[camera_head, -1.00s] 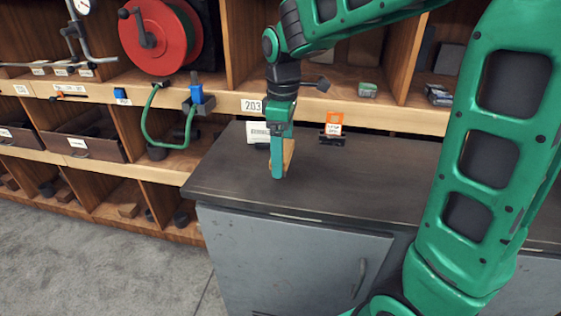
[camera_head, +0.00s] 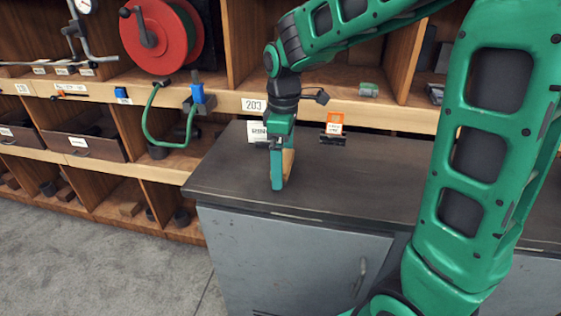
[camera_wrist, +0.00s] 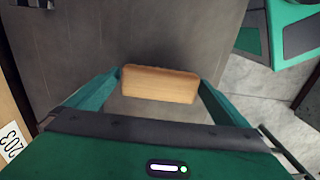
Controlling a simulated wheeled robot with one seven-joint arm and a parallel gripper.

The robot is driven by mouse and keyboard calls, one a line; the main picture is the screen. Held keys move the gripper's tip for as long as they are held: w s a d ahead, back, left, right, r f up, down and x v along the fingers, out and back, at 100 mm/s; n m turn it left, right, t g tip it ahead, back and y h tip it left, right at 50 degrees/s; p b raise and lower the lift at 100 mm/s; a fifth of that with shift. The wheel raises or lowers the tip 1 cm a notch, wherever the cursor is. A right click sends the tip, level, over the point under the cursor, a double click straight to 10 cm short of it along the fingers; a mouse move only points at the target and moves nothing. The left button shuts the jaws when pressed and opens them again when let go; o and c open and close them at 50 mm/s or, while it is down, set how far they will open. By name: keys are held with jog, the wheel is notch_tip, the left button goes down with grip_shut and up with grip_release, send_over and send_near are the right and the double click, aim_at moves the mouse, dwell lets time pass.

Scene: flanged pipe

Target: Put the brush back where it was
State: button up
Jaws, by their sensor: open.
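The brush shows as a light wooden block (camera_wrist: 160,84) in the wrist view, upright on the dark cabinet top. Its bristles are hidden or too dark to make out. In the head view the wooden part (camera_head: 288,161) shows just behind my gripper's finger. My gripper (camera_head: 278,185) points down at the cabinet top near its front left part.
The dark cabinet top (camera_head: 370,190) is clear to the right. A white label card (camera_head: 257,131) and a clip with an orange tag (camera_head: 333,130) stand at its back. Wooden shelves (camera_head: 300,90) rise behind. A red reel (camera_head: 160,35) and a green hose (camera_head: 148,125) are at the left.

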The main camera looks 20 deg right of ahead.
notch_tip(320, 180, up, 12)
jog(key=s+d+f+m, duration=0.2)
jog(key=s+d+m, duration=0.2)
jog(key=s+d, duration=0.1)
jog(key=s+d+f+m, duration=0.3)
jog(key=s+d+m, duration=0.1)
jog(key=s, duration=0.3)
jog(key=s+d+f+m, duration=0.3)
jog(key=s+d+m, duration=0.2)
jog(key=s+d, duration=0.1)
jog(key=shift+d, duration=0.3)
jog(key=s+f+m, duration=0.1)
jog(key=s, duration=0.1)
jog(key=s+d+f+m, duration=0.1)
jog(key=s+m, duration=0.1)
jog(key=s, duration=0.1)
jog(key=s+f+m, duration=0.1)
jog(key=s+f, duration=0.1)
jog(key=shift+s+d+m, duration=0.15)
jog(key=shift+d+m, duration=0.15)
